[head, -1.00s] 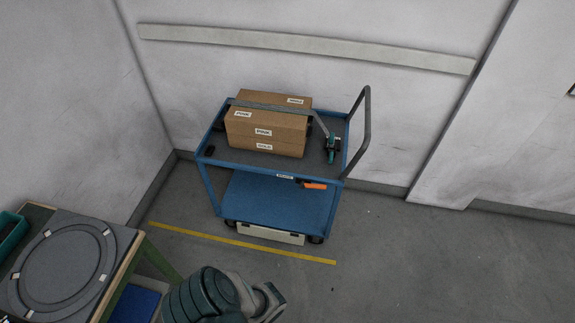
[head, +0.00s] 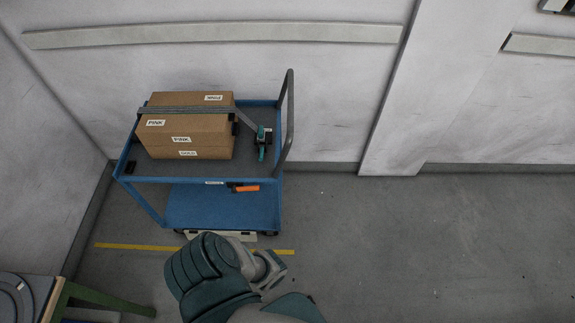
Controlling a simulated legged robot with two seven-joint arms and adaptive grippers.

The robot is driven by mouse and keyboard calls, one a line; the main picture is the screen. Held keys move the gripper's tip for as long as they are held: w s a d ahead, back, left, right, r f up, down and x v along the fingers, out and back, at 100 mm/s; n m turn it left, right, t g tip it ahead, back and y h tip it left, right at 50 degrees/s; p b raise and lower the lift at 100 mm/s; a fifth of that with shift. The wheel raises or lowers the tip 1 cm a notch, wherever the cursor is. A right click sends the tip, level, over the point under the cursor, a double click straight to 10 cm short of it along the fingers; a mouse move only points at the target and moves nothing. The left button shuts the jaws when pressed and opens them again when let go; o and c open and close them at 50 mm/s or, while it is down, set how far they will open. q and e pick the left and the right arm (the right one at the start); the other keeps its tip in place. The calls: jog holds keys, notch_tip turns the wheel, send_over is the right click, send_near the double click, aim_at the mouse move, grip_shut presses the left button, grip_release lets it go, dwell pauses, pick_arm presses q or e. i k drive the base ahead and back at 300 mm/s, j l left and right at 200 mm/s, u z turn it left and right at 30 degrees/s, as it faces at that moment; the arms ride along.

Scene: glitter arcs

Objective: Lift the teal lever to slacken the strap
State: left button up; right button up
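The teal lever (head: 261,146) is part of a small dark ratchet buckle on the top deck of a blue cart (head: 150,179), to the right of the cardboard boxes. It is too small to tell its angle. The grey strap (head: 185,109) runs over the brown cardboard boxes (head: 212,147) and slopes down to the buckle. The boxes carry white labels, some reading PINK. One of my arms, teal and grey, shows at the bottom middle in front of the cart. No gripper fingers show in the head view.
A yellow floor line (head: 130,246) passes in front. A green-framed table (head: 100,299) stands lower left. Floor to the right is clear.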

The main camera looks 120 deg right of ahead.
aim_at(261, 147)
jog(key=k+z, duration=0.2)
jog(key=z, duration=0.25)
jog(key=k+z, duration=0.2)
jog(key=z, duration=0.2)
jog(key=k+l+z, duration=0.15)
jog(key=z, duration=0.3)
jog(key=k+l+z, duration=0.15)
jog(key=z, duration=0.3)
jog(key=k+l+z, duration=0.15)
jog(key=z, duration=0.25)
jog(key=l+z, duration=0.3)
jog(key=z, duration=0.15)
jog(key=k+l+z, duration=0.1)
jog(key=l+z, duration=0.2)
jog(key=z, duration=0.15)
